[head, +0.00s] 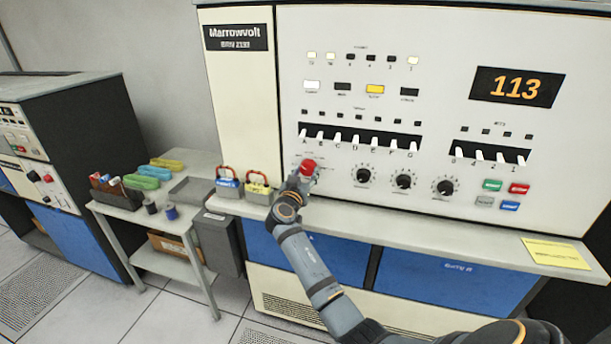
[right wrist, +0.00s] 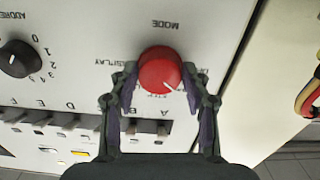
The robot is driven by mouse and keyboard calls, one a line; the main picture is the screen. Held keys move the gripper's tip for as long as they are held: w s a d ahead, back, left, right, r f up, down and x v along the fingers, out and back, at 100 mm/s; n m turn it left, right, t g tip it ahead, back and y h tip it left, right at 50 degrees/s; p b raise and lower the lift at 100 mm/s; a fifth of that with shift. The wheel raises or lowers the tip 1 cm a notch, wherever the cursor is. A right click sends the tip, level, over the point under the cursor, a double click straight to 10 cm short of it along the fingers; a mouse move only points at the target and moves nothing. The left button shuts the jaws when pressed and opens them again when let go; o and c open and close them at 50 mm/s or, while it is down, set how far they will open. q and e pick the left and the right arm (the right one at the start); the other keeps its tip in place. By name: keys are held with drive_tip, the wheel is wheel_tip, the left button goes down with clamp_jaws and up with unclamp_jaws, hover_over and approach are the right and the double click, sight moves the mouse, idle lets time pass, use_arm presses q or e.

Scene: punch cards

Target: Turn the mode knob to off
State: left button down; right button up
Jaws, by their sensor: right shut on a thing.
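The red mode knob (head: 308,166) is on the lower left of the cream console front. In the right wrist view the knob (right wrist: 160,72) sits between my two fingers, under the upside-down word MODE. My right gripper (right wrist: 160,88) is shut on the knob, one finger on each side. In the head view my right gripper (head: 298,180) reaches the knob from below and partly covers its labels. Position labels around the knob are partly hidden and too small to read fully. My left gripper is not in view.
Three black dials (head: 403,180) sit right of the knob, below a row of white switches (head: 355,141). A yellow note (head: 556,253) lies on the ledge at right. A side table (head: 178,222) stands left.

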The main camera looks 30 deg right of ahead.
drive_tip(key=shift+n+b, duration=0.55)
drive_tip(key=shift+n, duration=1.35)
drive_tip(key=shift+s+n+b, duration=0.1)
drive_tip(key=shift+n+b, duration=0.2)
drive_tip(key=shift+n, duration=1.7)
drive_tip(key=shift+r, duration=0.1)
drive_tip(key=o, duration=1.1)
drive_tip(key=shift+o, duration=0.2)
